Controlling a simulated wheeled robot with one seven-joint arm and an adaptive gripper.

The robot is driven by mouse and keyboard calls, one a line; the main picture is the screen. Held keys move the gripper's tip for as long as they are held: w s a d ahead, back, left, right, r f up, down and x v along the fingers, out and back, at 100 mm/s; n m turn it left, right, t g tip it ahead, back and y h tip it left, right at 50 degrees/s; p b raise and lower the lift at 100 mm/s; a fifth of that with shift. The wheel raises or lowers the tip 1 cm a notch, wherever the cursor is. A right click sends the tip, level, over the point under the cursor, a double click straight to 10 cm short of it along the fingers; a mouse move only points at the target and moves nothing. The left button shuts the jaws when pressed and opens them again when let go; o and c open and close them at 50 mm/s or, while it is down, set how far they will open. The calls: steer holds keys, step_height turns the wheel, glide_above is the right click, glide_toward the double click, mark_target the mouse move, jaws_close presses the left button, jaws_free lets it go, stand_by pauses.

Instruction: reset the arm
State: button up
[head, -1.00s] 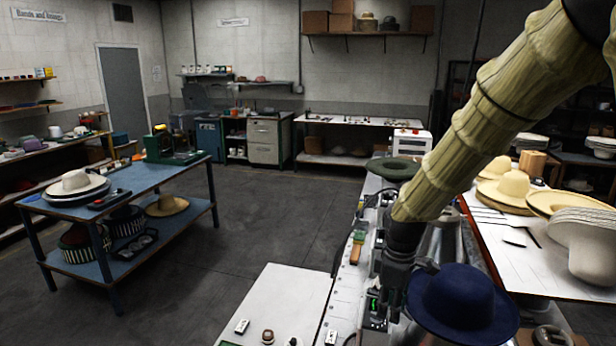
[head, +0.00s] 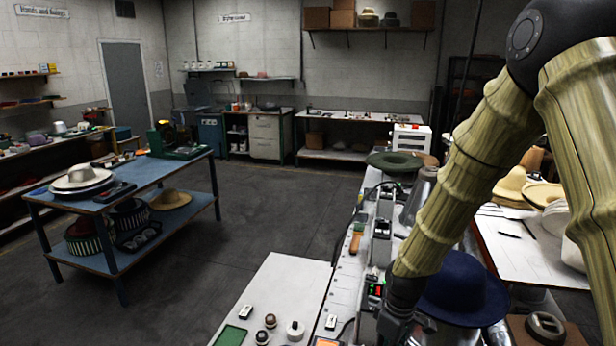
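My arm, in a tan ribbed sleeve, comes in from the right of the head view and bends at a dark joint near the top. Its forearm slopes down and left to my gripper (head: 398,328) at the bottom edge. The gripper is dark and partly cut off by the frame, and its fingers cannot be made out clearly. It is over the near part of the press bench (head: 345,262), left of a navy blue hat (head: 462,290). The forearm hides part of that hat. I cannot tell whether the gripper touches anything.
A white panel with knobs (head: 275,300) lies left of the gripper. A green hat (head: 394,162) sits farther back on the bench. A table with pale hats (head: 512,232) is at right, partly behind my arm. A blue worktable (head: 165,172) stands left, with open floor between.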

steer(key=s+f+m, duration=0.5)
steer(key=s+f, duration=1.1)
steer(key=f, duration=0.4)
steer(key=s+d+f+m, duration=0.2)
steer(key=s+f, duration=0.1)
steer(key=s, duration=0.5)
steer(key=s+d+f+m, duration=0.2)
steer(key=s+f+m, duration=0.1)
steer(key=s, duration=0.5)
step_height(320, 180, down, 8)
steer(key=b, duration=0.7)
steer(key=shift+r+h, duration=0.2)
steer(key=shift+h, duration=0.1)
